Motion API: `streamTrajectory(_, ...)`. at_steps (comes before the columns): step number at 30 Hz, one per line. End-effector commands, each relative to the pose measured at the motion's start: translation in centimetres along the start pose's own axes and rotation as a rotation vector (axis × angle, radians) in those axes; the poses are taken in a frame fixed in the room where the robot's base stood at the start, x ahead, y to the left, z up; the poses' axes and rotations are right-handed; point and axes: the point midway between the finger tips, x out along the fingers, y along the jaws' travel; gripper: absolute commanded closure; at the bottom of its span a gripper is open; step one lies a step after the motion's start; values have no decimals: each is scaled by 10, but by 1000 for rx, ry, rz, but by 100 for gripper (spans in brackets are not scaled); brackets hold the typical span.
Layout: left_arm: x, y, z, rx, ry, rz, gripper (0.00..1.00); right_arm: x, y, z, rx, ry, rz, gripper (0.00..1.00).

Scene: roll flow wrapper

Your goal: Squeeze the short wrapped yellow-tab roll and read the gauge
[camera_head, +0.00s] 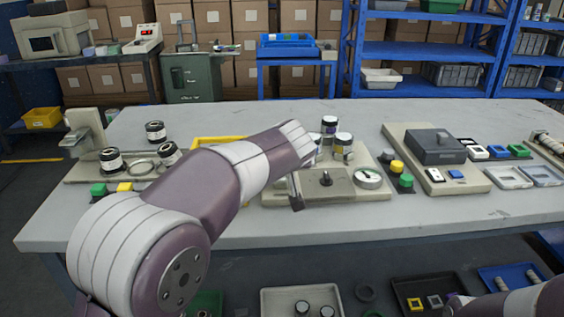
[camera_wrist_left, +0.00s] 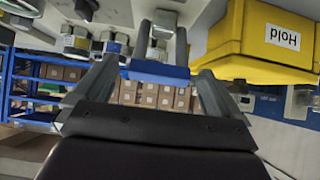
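Several short rolls with dark and pale bands stand upright on the middle fixture, among them a back roll (camera_head: 329,124) and a right roll (camera_head: 344,142). I cannot tell which has the yellow tab. The round gauge (camera_head: 368,178) sits on the fixture's front right; its reading is too small to make out. My right gripper is out of view.
A yellow tray (camera_wrist_left: 265,40) marked Hold is close beside the left gripper; the arm partly hides it. A left stand (camera_head: 85,132) has more rolls around it. A grey-box fixture (camera_head: 436,147) stands at right. The front table edge (camera_head: 420,225) is mostly clear.

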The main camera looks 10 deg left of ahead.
Motion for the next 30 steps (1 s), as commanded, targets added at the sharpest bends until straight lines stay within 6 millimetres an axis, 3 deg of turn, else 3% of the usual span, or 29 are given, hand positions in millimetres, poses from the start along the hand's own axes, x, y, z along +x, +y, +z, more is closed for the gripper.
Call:
streamTrajectory(5, -21, 1, -2, -1, 4, 4, 2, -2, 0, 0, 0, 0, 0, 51)
streamTrajectory(12, -87, 1, -2, 0, 3, 4, 2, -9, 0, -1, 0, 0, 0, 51)
streamTrajectory(16, -113, 1, -1, 0, 2, 3, 2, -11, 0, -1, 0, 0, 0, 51)
streamTrajectory(21, -126, 0, 1, 1, -1, 0, 2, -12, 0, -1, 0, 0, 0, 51)
streamTrajectory(30, -127, 0, 1, 14, -1, 0, 2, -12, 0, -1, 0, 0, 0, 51)
